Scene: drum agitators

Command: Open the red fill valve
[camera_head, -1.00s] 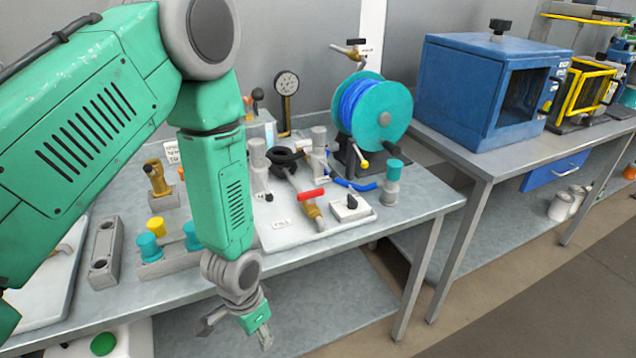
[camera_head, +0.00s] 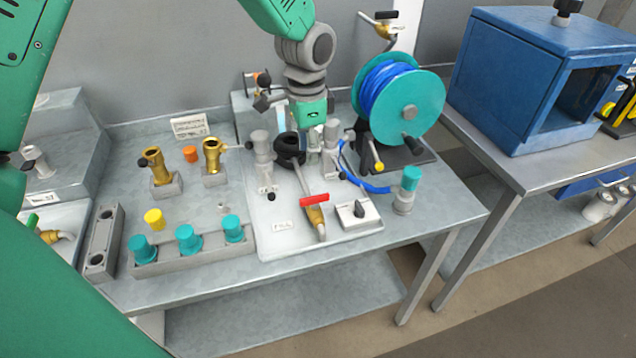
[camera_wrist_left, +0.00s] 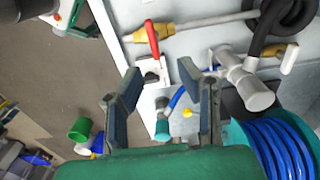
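The red fill valve has a red lever handle (camera_head: 314,200) on a brass body (camera_head: 318,220), at the front of a white board (camera_head: 285,240) on the bench. The handle lies crosswise to its pipe in the head view. In the left wrist view the red handle (camera_wrist_left: 152,38) is beyond the fingers, with the brass body (camera_wrist_left: 160,29) beside it. My left gripper (camera_head: 306,114) is above the rear of the board, behind the handle and apart from it. In the left wrist view the left gripper (camera_wrist_left: 158,76) has its fingers spread and empty. My right gripper is not in view.
A blue hose reel (camera_head: 400,95) stands right of the board. Grey upright fittings (camera_head: 262,150) and a black coiled hose (camera_head: 288,150) stand near my gripper. A switch box (camera_head: 355,213) sits right of the handle. Teal-capped parts (camera_head: 188,240) stand left.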

